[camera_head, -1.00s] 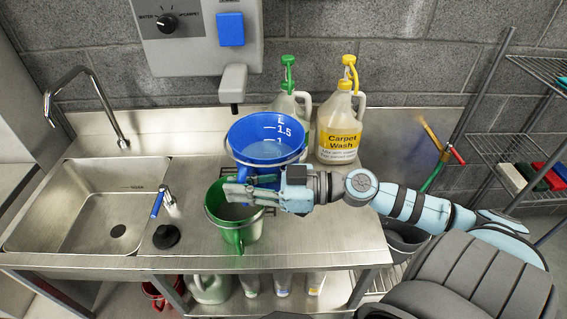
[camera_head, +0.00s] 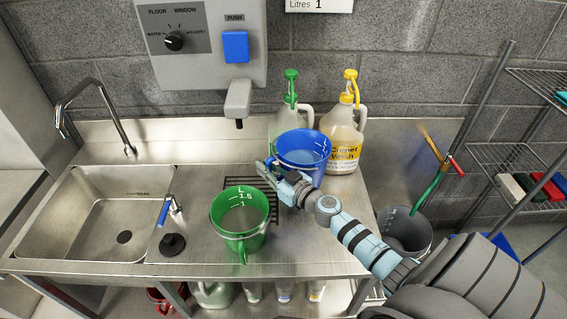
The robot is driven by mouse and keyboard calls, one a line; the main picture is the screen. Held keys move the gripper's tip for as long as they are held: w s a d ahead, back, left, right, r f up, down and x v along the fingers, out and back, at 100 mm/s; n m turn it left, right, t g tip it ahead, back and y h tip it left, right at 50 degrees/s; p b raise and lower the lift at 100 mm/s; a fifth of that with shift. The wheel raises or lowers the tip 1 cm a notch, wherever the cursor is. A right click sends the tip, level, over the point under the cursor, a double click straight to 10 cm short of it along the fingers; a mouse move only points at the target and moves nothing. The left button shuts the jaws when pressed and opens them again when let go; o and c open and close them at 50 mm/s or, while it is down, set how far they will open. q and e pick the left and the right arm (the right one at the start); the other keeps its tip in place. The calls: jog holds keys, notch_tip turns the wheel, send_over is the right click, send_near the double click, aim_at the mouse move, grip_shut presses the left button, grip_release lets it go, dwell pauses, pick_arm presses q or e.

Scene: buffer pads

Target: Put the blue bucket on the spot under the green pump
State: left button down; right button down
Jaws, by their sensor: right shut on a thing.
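The blue bucket (camera_head: 302,150) is upright in front of the jugs, with its lower part partly hidden by my right gripper. My right gripper (camera_head: 272,178) is shut on the blue bucket at its lower left side. I cannot tell whether the bucket touches the counter. The green pump (camera_head: 291,87) tops a pale jug (camera_head: 277,126) at the back of the counter, partly hidden behind the blue bucket. My left gripper does not show.
A yellow-pump Carpet Wash jug (camera_head: 345,137) stands right of the blue bucket. A sink (camera_head: 95,215) and tap are left. A dispenser spout (camera_head: 238,100) overhangs the grate.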

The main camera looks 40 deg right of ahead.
notch_tip(320, 180, down, 5)
jog(key=b, duration=0.3)
jog(key=shift+f+b, duration=0.1)
jog(key=shift+b, duration=0.25)
notch_tip(320, 180, down, 5)
jog(key=b, duration=0.4)
jog(key=shift+r, duration=0.45)
jog(key=c, duration=2)
grip_release()
jog(key=shift+f, duration=0.25)
jog(key=o, duration=0.4)
jog(key=shift+r, duration=0.1)
jog(key=shift+a, duration=0.1)
jog(key=shift+r, duration=0.1)
